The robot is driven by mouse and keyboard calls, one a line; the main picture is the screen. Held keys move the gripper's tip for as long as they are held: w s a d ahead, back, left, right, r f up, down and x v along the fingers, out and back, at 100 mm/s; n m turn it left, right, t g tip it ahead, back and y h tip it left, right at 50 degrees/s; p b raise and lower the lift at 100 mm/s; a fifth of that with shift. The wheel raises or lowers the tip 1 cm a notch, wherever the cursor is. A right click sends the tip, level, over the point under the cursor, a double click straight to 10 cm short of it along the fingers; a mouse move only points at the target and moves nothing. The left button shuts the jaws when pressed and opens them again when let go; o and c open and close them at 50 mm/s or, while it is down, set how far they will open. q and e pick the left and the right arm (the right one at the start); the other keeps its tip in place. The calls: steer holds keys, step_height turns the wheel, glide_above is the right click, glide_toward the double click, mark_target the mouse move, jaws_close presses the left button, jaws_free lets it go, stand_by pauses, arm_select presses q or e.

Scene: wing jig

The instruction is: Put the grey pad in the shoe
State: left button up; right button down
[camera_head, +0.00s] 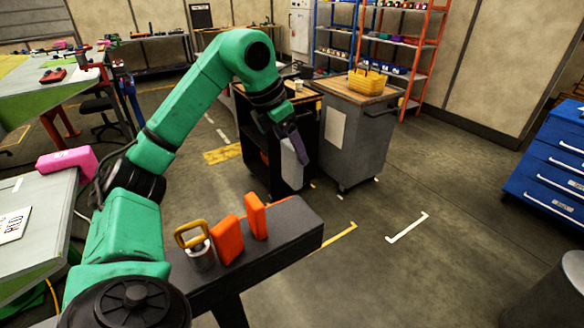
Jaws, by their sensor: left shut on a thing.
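My left arm is green and reaches up and over from the lower left. Its gripper (288,132) hangs with its jaws pointing down, in front of the dark cart in the picture. It is shut on a flat grey piece, which I take to be the grey pad (298,150); the jaws hide part of it. I cannot make out a shoe for certain. Two orange upright blocks (228,240) (256,215) stand on a dark bench (290,232) below the gripper. My right gripper is not in view.
A metal can with a yellow handle (197,245) stands beside the orange blocks. A grey cart (355,135) carries a yellow basket (367,82). A pink object (68,160) lies on the left table. Blue drawers (555,150) stand at right. Floor at centre right is clear.

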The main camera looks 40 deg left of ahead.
arm_select(q)
step_height(320, 180, up, 9)
steer(key=p, duration=0.2)
steer(key=shift+p, duration=0.4)
